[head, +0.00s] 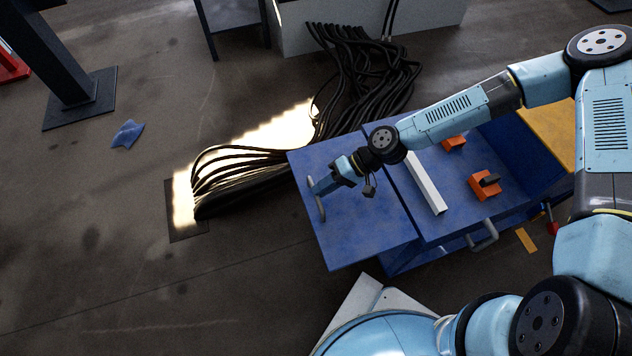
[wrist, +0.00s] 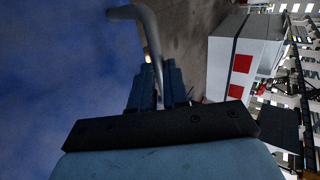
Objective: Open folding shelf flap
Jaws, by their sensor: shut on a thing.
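The blue shelf flap (head: 362,232) extends from the left side of the blue bench (head: 450,215) in the head view, with a dark seam between them. It looks roughly level with the bench top. A grey bar handle (head: 321,208) sits near the flap's outer left edge. My gripper (head: 316,187) is shut on this handle. In the wrist view, the handle (wrist: 148,35) passes between the fingers of my gripper (wrist: 156,78), and the blue flap (wrist: 60,70) fills the left side. The gripper hides part of the handle.
A white bar (head: 426,183) and orange blocks (head: 484,186) are on the bench. Black cables (head: 365,75) run across the floor behind the flap. A dark post (head: 60,55) stands far left. The floor left of the flap is mostly clear, with a blue cloth (head: 127,134).

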